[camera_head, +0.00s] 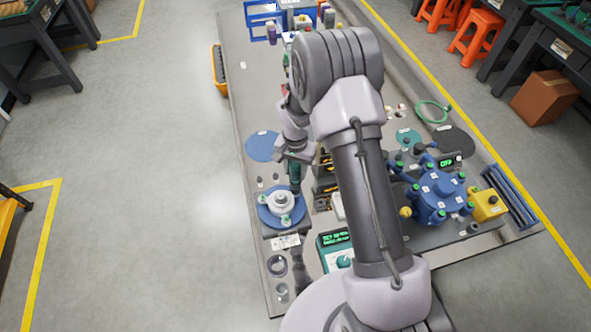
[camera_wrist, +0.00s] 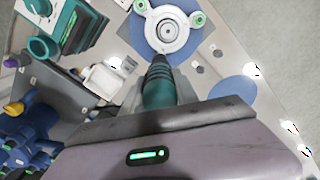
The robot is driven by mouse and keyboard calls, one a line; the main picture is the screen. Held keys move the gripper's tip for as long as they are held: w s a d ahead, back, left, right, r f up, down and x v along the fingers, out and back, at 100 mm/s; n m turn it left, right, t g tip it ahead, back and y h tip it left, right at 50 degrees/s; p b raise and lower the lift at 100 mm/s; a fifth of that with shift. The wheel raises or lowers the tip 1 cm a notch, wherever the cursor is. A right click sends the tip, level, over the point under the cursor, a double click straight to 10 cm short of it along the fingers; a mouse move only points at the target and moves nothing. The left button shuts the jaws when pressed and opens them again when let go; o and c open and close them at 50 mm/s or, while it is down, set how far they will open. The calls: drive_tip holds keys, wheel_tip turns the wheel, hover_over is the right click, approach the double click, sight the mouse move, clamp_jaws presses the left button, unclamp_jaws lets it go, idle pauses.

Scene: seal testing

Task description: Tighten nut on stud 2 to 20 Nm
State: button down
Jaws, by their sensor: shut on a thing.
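My gripper (camera_head: 293,158) is shut on a dark teal tool (camera_head: 295,175), which points down toward a white round flange (camera_head: 277,198). In the wrist view the tool (camera_wrist: 158,88) runs from my gripper (camera_wrist: 158,105) up to the flange (camera_wrist: 166,42). Its tip overlaps the flange's near edge; I cannot tell whether it touches. The flange sits on a blue disc (camera_wrist: 184,45). Two outer lugs carry green-ringed parts, one at left (camera_wrist: 141,6) and one at right (camera_wrist: 198,18). Stud numbers cannot be read, and the near side is hidden by the tool.
A teal box with a green display (camera_head: 334,243) stands right of the flange. A blue multi-port fixture (camera_head: 438,195) and a yellow box (camera_head: 488,206) are further right. A flat blue disc (camera_head: 263,146) lies behind. My arm covers the bench middle.

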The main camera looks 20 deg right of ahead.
drive_tip(key=shift+r, duration=0.1)
drive_tip(key=shift+r+p, duration=1.5)
drive_tip(key=shift+r, duration=0.95)
drive_tip(key=shift+f, duration=0.1)
